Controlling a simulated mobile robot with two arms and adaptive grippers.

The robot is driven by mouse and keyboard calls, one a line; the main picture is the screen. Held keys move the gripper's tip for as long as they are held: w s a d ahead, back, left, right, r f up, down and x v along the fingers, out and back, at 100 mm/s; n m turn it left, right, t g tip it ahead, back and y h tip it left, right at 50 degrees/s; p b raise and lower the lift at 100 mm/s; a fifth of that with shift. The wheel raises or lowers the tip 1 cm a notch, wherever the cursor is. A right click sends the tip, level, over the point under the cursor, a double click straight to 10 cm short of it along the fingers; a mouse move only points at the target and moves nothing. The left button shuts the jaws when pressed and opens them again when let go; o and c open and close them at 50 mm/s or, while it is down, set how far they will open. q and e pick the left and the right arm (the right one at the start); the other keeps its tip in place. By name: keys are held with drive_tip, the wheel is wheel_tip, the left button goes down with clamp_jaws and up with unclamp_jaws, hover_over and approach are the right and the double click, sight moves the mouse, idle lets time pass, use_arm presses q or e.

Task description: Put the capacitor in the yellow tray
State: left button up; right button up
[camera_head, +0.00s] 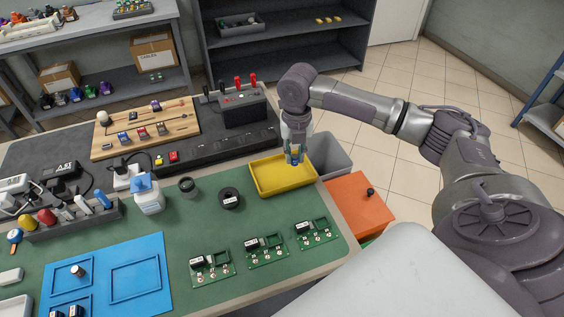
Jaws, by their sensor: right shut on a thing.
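The yellow tray (262,181) lies on the green bench mat, near its right edge. My right gripper (294,160) points down over the back right part of the tray. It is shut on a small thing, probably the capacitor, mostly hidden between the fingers. I cannot tell whether that thing touches the tray floor. My left gripper is not in view.
Several green circuit boards (265,249) lie in front of the tray. A black round spool (229,198) is left of it. A grey bin (330,153) and an orange cabinet (358,204) stand at the right. A black power supply (240,104) is behind.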

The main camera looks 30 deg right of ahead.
sight(282, 174)
drive_tip(key=w, duration=0.1)
drive_tip(key=w+a+f, duration=0.1)
drive_tip(key=shift+w+a+f, duration=0.25)
drive_tip(key=shift+w+f, duration=0.15)
drive_tip(key=shift+w+a+f, duration=0.1)
drive_tip(key=shift+w+f, duration=0.1)
drive_tip(key=shift+f, duration=0.2)
wheel_tip(282, 174, down, 3)
drive_tip(key=shift+f+p, duration=0.15)
drive_tip(key=shift+p, duration=0.3)
drive_tip(key=shift+f, duration=0.15)
drive_tip(key=o, duration=0.8)
drive_tip(key=shift+f, duration=0.1)
use_arm(q)
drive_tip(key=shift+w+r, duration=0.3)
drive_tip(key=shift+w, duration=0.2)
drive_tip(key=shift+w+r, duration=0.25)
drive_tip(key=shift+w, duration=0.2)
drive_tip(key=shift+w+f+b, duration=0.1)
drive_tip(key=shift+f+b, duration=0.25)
drive_tip(key=shift+b, duration=0.05)
use_arm(e)
wheel_tip(282, 174, up, 12)
